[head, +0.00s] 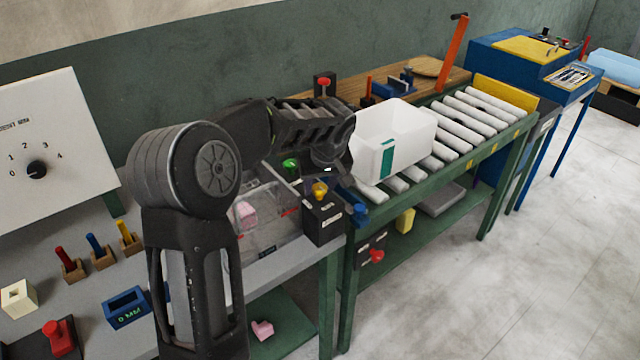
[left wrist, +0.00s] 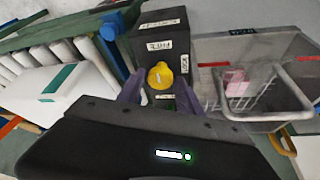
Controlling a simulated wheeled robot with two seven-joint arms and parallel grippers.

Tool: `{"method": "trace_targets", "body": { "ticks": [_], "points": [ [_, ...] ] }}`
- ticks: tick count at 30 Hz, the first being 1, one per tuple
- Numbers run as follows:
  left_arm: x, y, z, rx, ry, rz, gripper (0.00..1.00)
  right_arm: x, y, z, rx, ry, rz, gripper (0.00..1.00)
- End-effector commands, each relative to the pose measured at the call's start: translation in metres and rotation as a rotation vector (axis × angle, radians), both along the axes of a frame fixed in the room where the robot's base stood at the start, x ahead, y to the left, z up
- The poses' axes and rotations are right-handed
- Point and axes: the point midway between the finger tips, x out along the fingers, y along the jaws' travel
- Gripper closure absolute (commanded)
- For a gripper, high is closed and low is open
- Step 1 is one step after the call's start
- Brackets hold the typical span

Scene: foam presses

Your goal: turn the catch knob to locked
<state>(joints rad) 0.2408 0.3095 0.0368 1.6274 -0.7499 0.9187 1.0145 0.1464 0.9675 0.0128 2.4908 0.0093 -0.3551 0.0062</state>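My right gripper is not in view.
A clear bin (head: 268,225) with a pink piece stands beside the box. A white tub (head: 392,140) stands on the roller conveyor (head: 465,125) to the right. A green knob (head: 290,165) and a blue knob (head: 360,210) are close by. A dial panel (head: 60,130) stands at far left.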

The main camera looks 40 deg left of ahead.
Motion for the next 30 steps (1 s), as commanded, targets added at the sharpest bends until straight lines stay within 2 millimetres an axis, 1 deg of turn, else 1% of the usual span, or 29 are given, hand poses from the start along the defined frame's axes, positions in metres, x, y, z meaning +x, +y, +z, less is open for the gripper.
{"method": "trace_targets", "body": {
  "ticks": [1, 2, 15, 23, 30],
  "points": [
    [0.0000, 0.0000, 0.0002, 0.000, 0.000, 0.000, 0.62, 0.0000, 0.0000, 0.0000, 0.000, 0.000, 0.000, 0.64],
    [0.0000, 0.0000, 0.0002, 0.000, 0.000, 0.000, 0.65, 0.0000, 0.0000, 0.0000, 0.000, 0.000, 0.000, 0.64],
    [0.0000, 0.0000, 0.0004, 0.000, 0.000, 0.000, 1.00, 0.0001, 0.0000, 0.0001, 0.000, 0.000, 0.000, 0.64],
    [0.0000, 0.0002, 0.0005, 0.000, -0.001, -0.007, 1.00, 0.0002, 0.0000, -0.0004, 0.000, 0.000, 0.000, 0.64],
    [-0.0002, 0.0005, 0.0001, 0.000, -0.002, -0.064, 1.00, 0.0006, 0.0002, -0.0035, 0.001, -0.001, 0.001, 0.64]
  ]
}}
